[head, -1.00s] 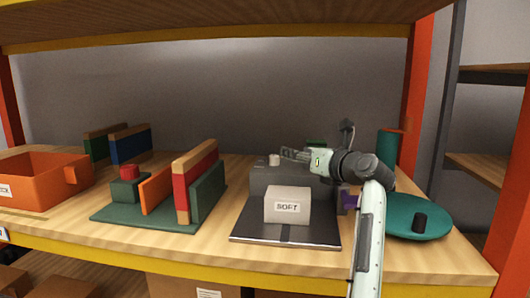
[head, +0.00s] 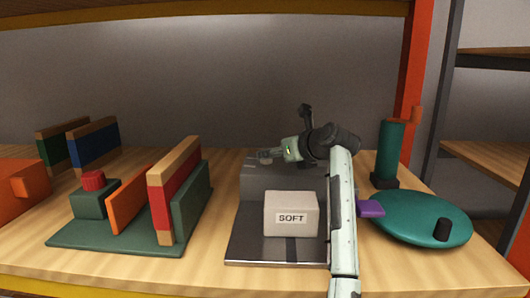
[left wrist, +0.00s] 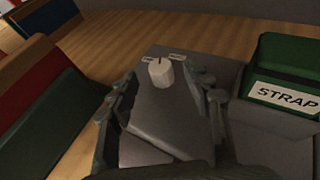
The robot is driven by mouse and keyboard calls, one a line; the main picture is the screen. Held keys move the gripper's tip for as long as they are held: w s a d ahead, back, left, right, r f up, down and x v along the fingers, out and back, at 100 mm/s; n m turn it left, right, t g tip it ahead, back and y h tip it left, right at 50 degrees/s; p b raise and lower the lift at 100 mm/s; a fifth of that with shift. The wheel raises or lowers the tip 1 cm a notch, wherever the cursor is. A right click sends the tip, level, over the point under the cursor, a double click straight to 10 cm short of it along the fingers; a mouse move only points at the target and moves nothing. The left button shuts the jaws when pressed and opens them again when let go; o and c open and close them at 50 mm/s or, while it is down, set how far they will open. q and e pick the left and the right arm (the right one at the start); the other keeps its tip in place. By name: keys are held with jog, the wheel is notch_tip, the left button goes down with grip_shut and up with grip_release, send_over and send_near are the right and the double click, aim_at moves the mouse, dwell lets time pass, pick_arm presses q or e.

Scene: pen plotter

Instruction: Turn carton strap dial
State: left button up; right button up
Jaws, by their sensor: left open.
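The carton strap dial (left wrist: 160,73) is a small white knob on top of a dark grey machine (head: 254,181). A dark pointer line shows on it, pointing away from the wrist camera. Two small light labels beside it are unreadable. My left gripper (left wrist: 165,92) is open, with its fingers on either side of the view of the dial. It looks empty; I cannot tell whether it touches the knob. In the head view my left gripper (head: 268,156) points left above the machine and the dial is not distinguishable. A green box marked STRAP (left wrist: 285,75) stands to the right.
A pale SOFT carton (head: 291,214) sits on the dark plate before the machine. A green rack with red and orange panels (head: 127,210) stands left. A purple tab (head: 370,208), teal disc (head: 418,220) and teal post (head: 390,150) are right.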

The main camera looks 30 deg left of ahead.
pick_arm(q)
jog(key=x, duration=0.5)
jog(key=shift+d, duration=0.1)
pick_arm(e)
jog(key=shift+s+f, duration=0.1)
jog(key=shift+f, duration=0.65)
pick_arm(q)
jog(key=shift+c, duration=0.2)
jog(key=shift+p, duration=0.3)
grip_shut()
pick_arm(e)
jog(key=shift+a, duration=0.1)
pick_arm(q)
jog(key=shift+m+t, duration=0.3)
jog(key=m+t+h+p, duration=0.2)
jog(key=m+t+h, duration=0.1)
jog(key=m, duration=0.1)
jog(key=shift+t+p, duration=0.3)
jog(key=shift+t, duration=0.1)
pick_arm(e)
jog(key=s+f, duration=0.3)
jog(key=f, duration=0.4)
jog(key=shift+d+f+g, duration=0.3)
jog(key=shift+d+g, duration=0.1)
